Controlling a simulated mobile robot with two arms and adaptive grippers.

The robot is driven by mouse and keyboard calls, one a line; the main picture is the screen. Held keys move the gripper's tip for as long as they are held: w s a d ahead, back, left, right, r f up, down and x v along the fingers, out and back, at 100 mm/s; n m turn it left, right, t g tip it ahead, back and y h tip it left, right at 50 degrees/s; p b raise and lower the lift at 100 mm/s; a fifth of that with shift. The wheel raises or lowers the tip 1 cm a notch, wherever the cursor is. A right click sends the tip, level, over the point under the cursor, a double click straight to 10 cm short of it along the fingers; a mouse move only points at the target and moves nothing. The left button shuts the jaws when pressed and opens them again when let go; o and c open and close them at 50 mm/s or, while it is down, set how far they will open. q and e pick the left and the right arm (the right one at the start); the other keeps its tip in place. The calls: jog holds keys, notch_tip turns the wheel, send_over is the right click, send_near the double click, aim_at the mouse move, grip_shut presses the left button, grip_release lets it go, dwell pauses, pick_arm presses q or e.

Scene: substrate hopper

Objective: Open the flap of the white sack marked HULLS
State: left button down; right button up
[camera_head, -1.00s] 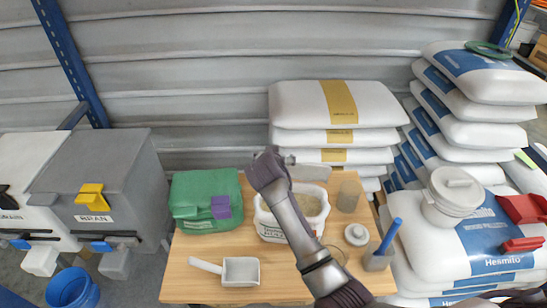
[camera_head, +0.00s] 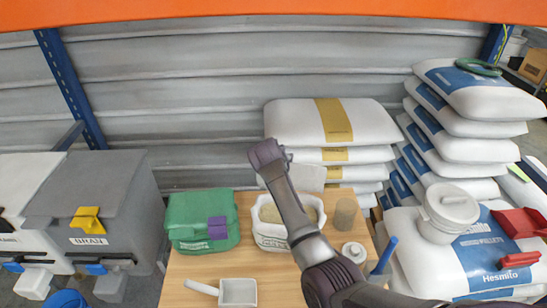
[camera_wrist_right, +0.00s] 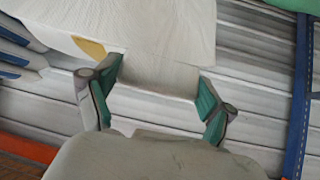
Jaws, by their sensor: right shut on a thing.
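The white sack (camera_head: 268,236) stands on the wooden table in the head view, its top open with pale tan material showing inside. Its front marking is partly covered by my arm and cannot be read. The pale flap (camera_head: 307,178) stands up at the back of the opening. My right gripper (camera_head: 284,158) is above the sack's back edge, at the flap's upper side; its fingers are mostly hidden behind my wrist. In the wrist view the right gripper (camera_wrist_right: 160,84) has a finger on each side of the flap (camera_wrist_right: 160,72) and is shut on it. My left gripper is not in view.
A grey cup (camera_head: 346,213) and white jar (camera_head: 354,251) stand right of the sack.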

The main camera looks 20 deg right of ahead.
jog(key=shift+w+d+r, duration=0.1)
jog(key=shift+w+r, duration=0.1)
jog(key=shift+s, duration=0.1)
dwell(0.4)
jog(key=o, duration=1.3)
jog(key=shift+o, duration=1.2)
jog(key=shift+s, duration=0.15)
jog(key=shift+f, duration=0.1)
jog(key=v, duration=1.2)
